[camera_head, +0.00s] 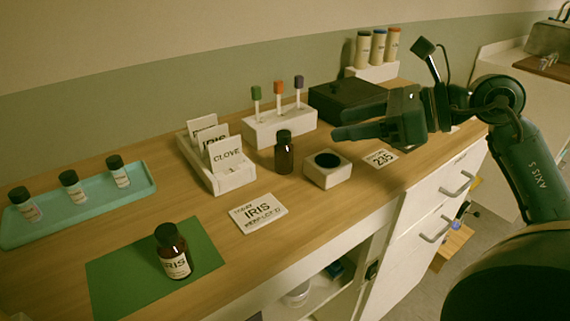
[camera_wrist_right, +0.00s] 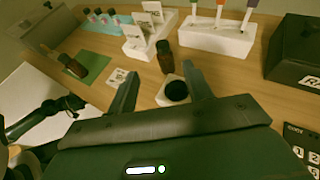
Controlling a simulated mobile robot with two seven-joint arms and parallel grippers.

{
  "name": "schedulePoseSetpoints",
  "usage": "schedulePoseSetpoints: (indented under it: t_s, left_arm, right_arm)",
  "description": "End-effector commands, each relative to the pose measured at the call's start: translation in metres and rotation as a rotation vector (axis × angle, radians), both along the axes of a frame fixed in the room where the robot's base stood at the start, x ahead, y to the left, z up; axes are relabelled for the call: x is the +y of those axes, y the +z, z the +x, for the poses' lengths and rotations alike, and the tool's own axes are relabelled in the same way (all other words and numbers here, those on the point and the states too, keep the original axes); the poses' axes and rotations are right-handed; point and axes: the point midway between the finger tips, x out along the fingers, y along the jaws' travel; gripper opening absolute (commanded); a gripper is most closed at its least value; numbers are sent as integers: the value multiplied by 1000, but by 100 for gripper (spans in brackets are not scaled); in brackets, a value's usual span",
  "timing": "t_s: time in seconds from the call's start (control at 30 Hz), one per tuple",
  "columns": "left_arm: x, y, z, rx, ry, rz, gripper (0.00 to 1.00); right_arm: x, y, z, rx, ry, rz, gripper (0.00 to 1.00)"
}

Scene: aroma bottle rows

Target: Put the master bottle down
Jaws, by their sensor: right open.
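A dark brown bottle (camera_head: 284,152) with a black cap stands upright on the wooden counter, just left of a white block (camera_head: 327,170) with a round dark top. The bottle (camera_wrist_right: 165,57) and block (camera_wrist_right: 172,92) also show in the right wrist view. A brown bottle labelled IRIS (camera_head: 173,252) stands upright on a green mat (camera_head: 120,272). My right gripper (camera_head: 336,132) is open and empty, above the counter near the block; its two fingers (camera_wrist_right: 160,72) are spread apart in the wrist view. A dark arm part, seemingly my left (camera_wrist_right: 48,117), shows there; its jaws are unclear.
An IRIS card (camera_head: 258,212) lies between mat and block; a 235 card (camera_head: 380,159) lies right of the block. Behind stand a card holder (camera_head: 232,178), a rack of coloured droppers (camera_head: 282,128) and a black box (camera_head: 345,98). A teal tray (camera_head: 85,207) holds small bottles.

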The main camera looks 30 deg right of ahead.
Motion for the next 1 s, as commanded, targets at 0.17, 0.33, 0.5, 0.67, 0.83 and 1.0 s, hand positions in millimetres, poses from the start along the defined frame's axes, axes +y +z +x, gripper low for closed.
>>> schedulePoseSetpoints:
  t_s: [0.17, 0.33, 0.5, 0.67, 0.83, 1.0]
  left_arm:
    - [-1, 4, -2, 17, -2, -3, 54]
    - [-3, -4, -3, 51, -8, 0, 54]
    - [-3, -1, 2, 46, -10, 9, 54]
    - [-4, 1, 3, 41, -11, 14, 54]
    - [-3, 8, 3, 40, -14, 24, 54]
    - [-3, 13, 2, 41, -17, 37, 54]
  right_arm:
    - [15, -6, 16, 0, 3, -3, 51]
    - [31, -15, 35, 0, 4, -1, 51]
    - [42, -24, 48, 0, 2, 0, 51]
    - [47, -27, 53, 1, 2, -1, 51]
    - [55, -30, 65, 0, 2, 0, 51]
    - [69, -40, 84, -1, 3, 1, 51]
